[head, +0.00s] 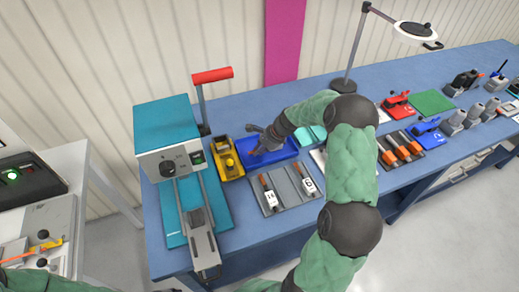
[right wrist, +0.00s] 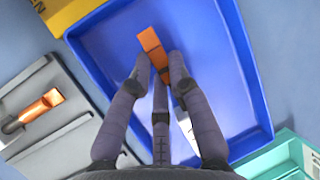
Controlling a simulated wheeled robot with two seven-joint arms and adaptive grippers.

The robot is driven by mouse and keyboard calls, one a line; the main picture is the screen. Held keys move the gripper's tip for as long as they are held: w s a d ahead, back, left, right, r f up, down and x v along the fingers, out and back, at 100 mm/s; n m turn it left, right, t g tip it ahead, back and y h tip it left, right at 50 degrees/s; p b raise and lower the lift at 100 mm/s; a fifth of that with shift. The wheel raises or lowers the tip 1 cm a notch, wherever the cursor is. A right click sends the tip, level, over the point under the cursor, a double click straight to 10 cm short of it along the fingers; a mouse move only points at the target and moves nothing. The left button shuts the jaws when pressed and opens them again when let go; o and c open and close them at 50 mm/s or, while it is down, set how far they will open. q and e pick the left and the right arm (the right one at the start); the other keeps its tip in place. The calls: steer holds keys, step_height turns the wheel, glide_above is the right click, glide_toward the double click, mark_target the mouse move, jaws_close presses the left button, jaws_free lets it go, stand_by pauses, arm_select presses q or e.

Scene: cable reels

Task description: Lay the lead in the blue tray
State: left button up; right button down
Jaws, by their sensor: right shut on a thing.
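The blue tray (head: 283,153) lies on the blue bench, and it fills much of the right wrist view (right wrist: 228,105). My right gripper (head: 256,147) is over the tray, fingers pointing down into it. In the right wrist view its fingers (right wrist: 160,68) are shut on the lead (right wrist: 151,42). The lead's orange end sticks out past the fingertips and a white part shows lower, between the fingers. The lead is inside the tray's outline; I cannot tell whether it touches the floor. In the head view the gripper mostly hides it. My left gripper is out of view.
A grey rack (head: 285,188) with two orange-and-white pieces is in front of the tray. A yellow box (head: 228,160) stands close on its left, beside a teal machine (head: 168,140). Teal trays (head: 308,135) are on its right. A lamp (head: 414,33) stands behind.

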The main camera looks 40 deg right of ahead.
steer(key=c, duration=1.1)
jaws_free()
